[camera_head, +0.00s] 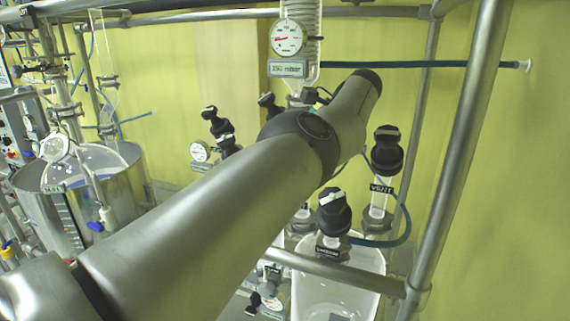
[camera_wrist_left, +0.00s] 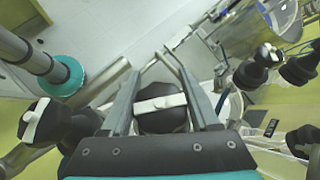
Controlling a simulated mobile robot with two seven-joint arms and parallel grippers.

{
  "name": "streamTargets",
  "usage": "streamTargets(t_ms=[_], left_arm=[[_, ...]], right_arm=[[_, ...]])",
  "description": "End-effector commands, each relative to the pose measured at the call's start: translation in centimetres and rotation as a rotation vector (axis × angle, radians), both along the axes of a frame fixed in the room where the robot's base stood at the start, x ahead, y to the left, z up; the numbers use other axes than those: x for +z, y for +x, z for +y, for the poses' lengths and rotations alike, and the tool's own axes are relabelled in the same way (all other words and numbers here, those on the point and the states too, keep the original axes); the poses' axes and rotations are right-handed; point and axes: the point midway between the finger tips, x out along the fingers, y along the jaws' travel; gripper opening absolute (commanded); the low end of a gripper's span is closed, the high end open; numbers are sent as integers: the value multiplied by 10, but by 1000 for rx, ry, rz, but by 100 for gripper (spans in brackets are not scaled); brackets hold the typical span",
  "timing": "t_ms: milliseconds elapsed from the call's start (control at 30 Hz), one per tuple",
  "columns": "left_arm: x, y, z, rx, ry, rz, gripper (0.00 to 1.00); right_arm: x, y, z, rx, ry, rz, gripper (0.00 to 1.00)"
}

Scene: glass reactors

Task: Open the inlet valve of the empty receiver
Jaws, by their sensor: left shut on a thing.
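My left gripper (camera_wrist_left: 156,68) shows in the left wrist view with its two fingers on either side of a black valve knob (camera_wrist_left: 160,121) with a white bar handle (camera_wrist_left: 160,103); it is shut on this knob. The bar lies crosswise between the fingers. In the head view my left arm reaches across the middle, and its gripper is hidden. A clear glass vessel (camera_head: 338,292) at lower right looks empty. A black-capped valve (camera_head: 333,213) and another (camera_head: 386,150) stand above it. I cannot tell which vessel the held knob belongs to. My right gripper is not in view.
A pressure gauge (camera_head: 287,38) hangs at top. Other black valves (camera_head: 218,125) stand behind my arm. A steel-coloured pot (camera_head: 75,200) is at left.

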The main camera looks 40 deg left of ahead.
Motion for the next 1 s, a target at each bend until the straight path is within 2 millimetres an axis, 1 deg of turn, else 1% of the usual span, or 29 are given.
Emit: streamTargets(t_ms=[500, 533, 767, 1000], left_arm=[[6, 3, -3, -8, -1, -14, 6], [6, 3, -3, -7, -1, -14, 65], [5, 2, -3, -6, -2, -12, 91], [4, 2, -2, -5, -2, -10, 92]], right_arm=[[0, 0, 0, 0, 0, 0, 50], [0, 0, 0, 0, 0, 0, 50], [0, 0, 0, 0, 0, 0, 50], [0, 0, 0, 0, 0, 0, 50]])
